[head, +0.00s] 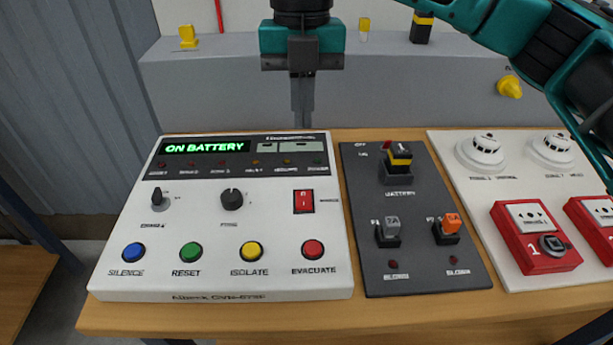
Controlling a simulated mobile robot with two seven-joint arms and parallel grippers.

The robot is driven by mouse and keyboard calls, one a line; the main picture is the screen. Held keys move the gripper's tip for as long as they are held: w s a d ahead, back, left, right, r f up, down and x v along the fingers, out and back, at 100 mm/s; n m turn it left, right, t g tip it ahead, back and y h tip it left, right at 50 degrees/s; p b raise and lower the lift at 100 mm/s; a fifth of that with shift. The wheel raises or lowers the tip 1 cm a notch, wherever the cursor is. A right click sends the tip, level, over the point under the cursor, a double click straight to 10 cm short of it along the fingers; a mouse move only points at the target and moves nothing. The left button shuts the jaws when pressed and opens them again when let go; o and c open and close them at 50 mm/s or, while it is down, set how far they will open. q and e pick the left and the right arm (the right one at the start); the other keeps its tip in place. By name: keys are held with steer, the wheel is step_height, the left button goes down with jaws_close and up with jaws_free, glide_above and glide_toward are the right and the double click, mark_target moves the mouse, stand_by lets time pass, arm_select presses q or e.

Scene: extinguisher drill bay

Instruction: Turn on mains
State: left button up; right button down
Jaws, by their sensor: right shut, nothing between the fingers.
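The white control panel (270,270) lies on the bench with its display (205,147) lit green, reading "ON BATTERY". A red rocker switch (304,201) sits at the panel's right side, with a small label beside it too blurred to read for certain. Which way the rocker is tipped is hard to tell. My right gripper (303,125) points down, shut and empty, at the panel's back edge in the picture, apart from the rocker. My left gripper is not in view.
Silence, Reset, Isolate and Evacuate buttons (251,252) line the panel's front, with two knobs (232,199) behind. Right of it are a dark battery board (415,270) with a raised yellow-black switch (398,163), and a white board with detectors (482,151) and red call points (536,237).

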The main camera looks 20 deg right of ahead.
mark_target(304, 205)
steer(key=shift+s, duration=0.1)
stand_by(0.3)
steer(key=f, duration=0.4)
steer(key=s+f, duration=0.1)
steer(key=f, duration=0.8)
steer(key=shift+s+a+f, duration=0.25)
steer(key=shift+s+f, duration=0.05)
steer(key=shift+f, duration=0.1)
